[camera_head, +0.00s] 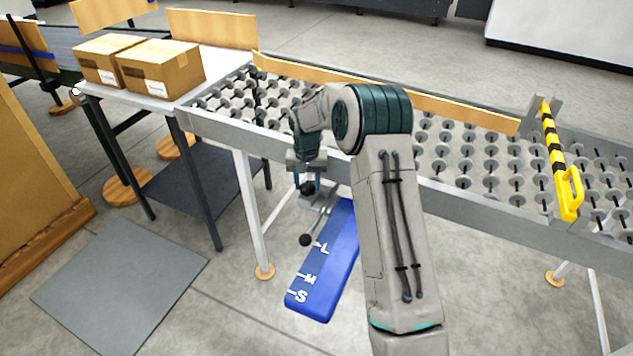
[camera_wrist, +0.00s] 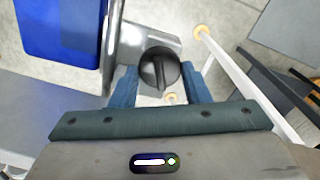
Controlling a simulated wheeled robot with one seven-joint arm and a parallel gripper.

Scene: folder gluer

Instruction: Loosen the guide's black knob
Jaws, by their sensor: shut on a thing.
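The black knob (camera_wrist: 158,68) is round with a raised bar across its face. In the wrist view it sits between the two blue fingers of my gripper (camera_wrist: 158,86), which is shut on it. In the head view the knob (camera_head: 307,188) shows small and dark just below my gripper (camera_head: 308,180), beside the roller table's front rail. A grey metal bracket (camera_wrist: 150,40) lies behind the knob. The blue scale plate (camera_head: 325,262), marked L, M and S, slopes down below; its blue surface also shows at the upper left of the wrist view (camera_wrist: 60,30).
The roller table (camera_head: 470,165) runs behind my arm, with a wooden guide board (camera_head: 450,108) and a yellow-black striped bar (camera_head: 555,150). A black ball-ended lever (camera_head: 305,240) hangs near the plate. Two cartons (camera_head: 160,68) stand on a side table at left. A grey mat (camera_head: 120,285) lies on open floor.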

